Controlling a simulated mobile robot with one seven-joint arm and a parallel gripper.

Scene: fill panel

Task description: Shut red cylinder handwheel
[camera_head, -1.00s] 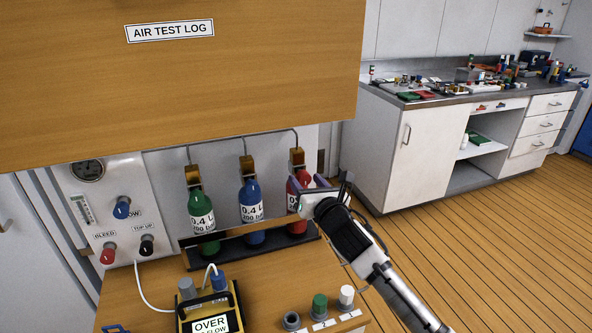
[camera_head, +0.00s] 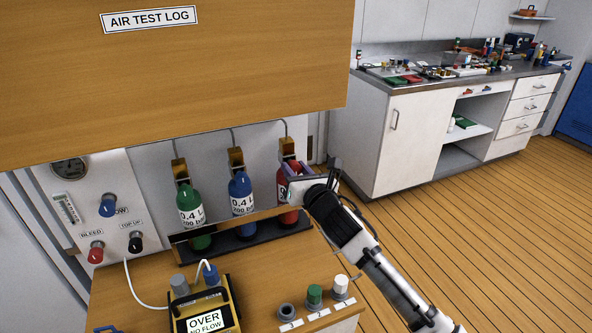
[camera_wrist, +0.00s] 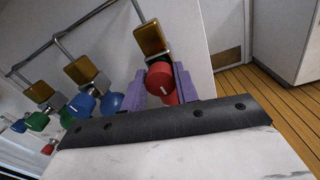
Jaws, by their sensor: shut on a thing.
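The red cylinder (camera_head: 287,216) stands at the right end of a row of three, under a brass valve block (camera_head: 287,147). Its red handwheel (camera_wrist: 160,80) shows in the wrist view, with a short white mark on its face. My gripper (camera_head: 295,169) reaches in from the right at the top of this cylinder. In the wrist view the purple fingers of my gripper (camera_wrist: 161,86) are on either side of the red handwheel and shut on it. In the head view my gripper hides the handwheel and part of the cylinder.
A blue cylinder (camera_head: 241,194) and a green cylinder (camera_head: 191,209) stand to the left. The wooden AIR TEST LOG cabinet (camera_head: 220,75) hangs above. A gauge panel (camera_head: 85,190) is at left, and a yellow-black meter (camera_head: 204,311) sits on the bench. Open floor lies to the right.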

